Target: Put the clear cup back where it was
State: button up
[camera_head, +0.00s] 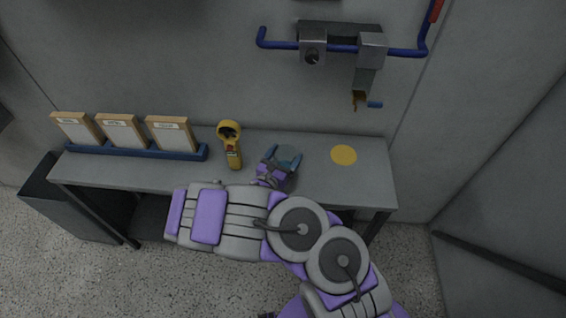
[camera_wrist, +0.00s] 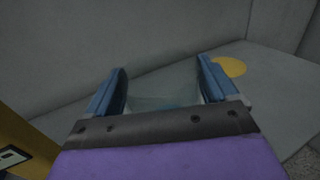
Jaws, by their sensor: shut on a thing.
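My gripper (camera_head: 283,158) is over the middle of the grey table, with its blue fingers around the clear cup (camera_head: 287,154). In the wrist view the clear cup (camera_wrist: 165,92) shows faintly as a see-through shape between the two blue fingers (camera_wrist: 163,88). The gripper is shut on it. The cup's base is hidden by the gripper, so I cannot tell whether it touches the table. A flat yellow disc (camera_head: 344,155) lies on the table to the right of the gripper; it also shows in the wrist view (camera_wrist: 229,67), beyond the right finger.
The grey table (camera_head: 320,183) stands against the wall. A yellow handheld device (camera_head: 232,150) stands just left of the gripper. Several framed cards sit in a blue rack (camera_head: 130,150) at the left. The table around the yellow disc is clear.

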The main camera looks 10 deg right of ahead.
aim_at(285, 154)
jog(key=shift+w+a, duration=0.4)
jog(key=shift+a, duration=0.1)
jog(key=f, duration=0.1)
jog(key=f+b, duration=0.1)
jog(key=f, duration=0.1)
jog(key=shift+a+f, duration=0.3)
jog(key=shift+a, duration=0.1)
jog(key=shift+d, duration=0.5)
jog(key=o, duration=0.7)
jog(key=shift+o, duration=1)
jog(key=shift+a, duration=0.45)
jog(key=p+v, duration=0.3)
jog(key=v, duration=0.9)
jog(key=s+d+r+m+g+h, duration=0.2)
jog(key=d+r+m+g+h, duration=0.3)
jog(key=d+r+m+g, duration=0.55)
jog(key=s+d+r+m+g+y, duration=0.2)
jog(key=s+d+r+m+g, duration=0.4)
jog(key=s+d+r+m, duration=0.4)
jog(key=s+r+m+g+y, duration=0.25)
jog(key=s+m+y, duration=0.35)
jog(key=s, duration=0.6)
jog(key=s+a+r+m+t+y, duration=0.1)
jog(key=s+a+r+t+y, duration=0.1)
jog(key=s+a+y, duration=0.6)
jog(key=s+a+t, duration=0.1)
jog(key=a, duration=0.3)
jog(key=shift+a+r+y, duration=0.2)
jog(key=shift+r+y, duration=0.1)
jog(key=shift+r, duration=0.1)
